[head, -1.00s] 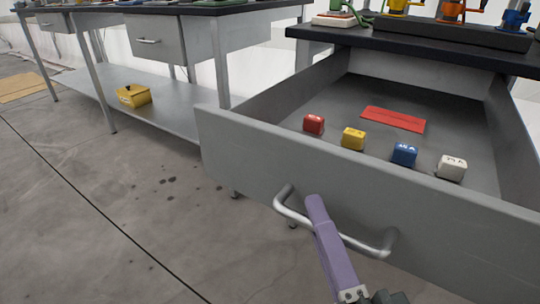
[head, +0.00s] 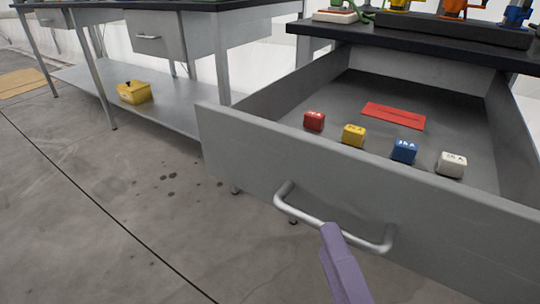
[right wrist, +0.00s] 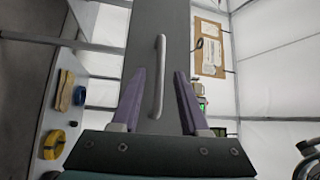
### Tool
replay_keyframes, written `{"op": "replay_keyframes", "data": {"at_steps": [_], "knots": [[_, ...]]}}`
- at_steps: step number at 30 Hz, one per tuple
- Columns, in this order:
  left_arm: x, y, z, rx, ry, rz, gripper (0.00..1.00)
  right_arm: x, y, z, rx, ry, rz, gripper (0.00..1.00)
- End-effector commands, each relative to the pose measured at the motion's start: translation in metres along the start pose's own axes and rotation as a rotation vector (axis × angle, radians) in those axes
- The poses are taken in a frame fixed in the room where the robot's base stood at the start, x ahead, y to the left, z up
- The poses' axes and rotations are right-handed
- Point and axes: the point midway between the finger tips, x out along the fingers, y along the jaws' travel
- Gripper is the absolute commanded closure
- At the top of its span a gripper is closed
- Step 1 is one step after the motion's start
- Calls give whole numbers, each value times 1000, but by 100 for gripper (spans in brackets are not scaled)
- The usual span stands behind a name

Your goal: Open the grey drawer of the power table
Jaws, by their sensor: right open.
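The grey drawer (head: 260,160) of the power table (head: 420,40) is pulled far out, its inside in plain view. Its silver bar handle (head: 320,222) is on the front panel. In the right wrist view the open fingers (right wrist: 159,74) stand on either side of the handle (right wrist: 160,60), with gaps between. My left gripper is not in view.
Red (head: 314,121), yellow (head: 353,135), blue (head: 404,150) and white (head: 451,164) blocks and a red flat piece (head: 393,116) lie in the drawer. Floor in front is clear.

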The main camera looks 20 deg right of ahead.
Motion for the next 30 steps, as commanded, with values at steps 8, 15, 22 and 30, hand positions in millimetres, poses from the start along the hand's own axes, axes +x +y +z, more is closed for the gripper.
{"op": "replay_keyframes", "data": {"at_steps": [8, 15, 22, 30], "knots": [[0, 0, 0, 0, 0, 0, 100, -47, 1, 0, 0, -1, 2, 56], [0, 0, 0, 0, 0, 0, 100, -54, 0, 0, 1, -1, 0, 56], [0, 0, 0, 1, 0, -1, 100, -54, 0, 0, 1, 0, 0, 56], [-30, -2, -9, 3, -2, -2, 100, -36, -27, 6, -64, -75, 45, 56]]}}
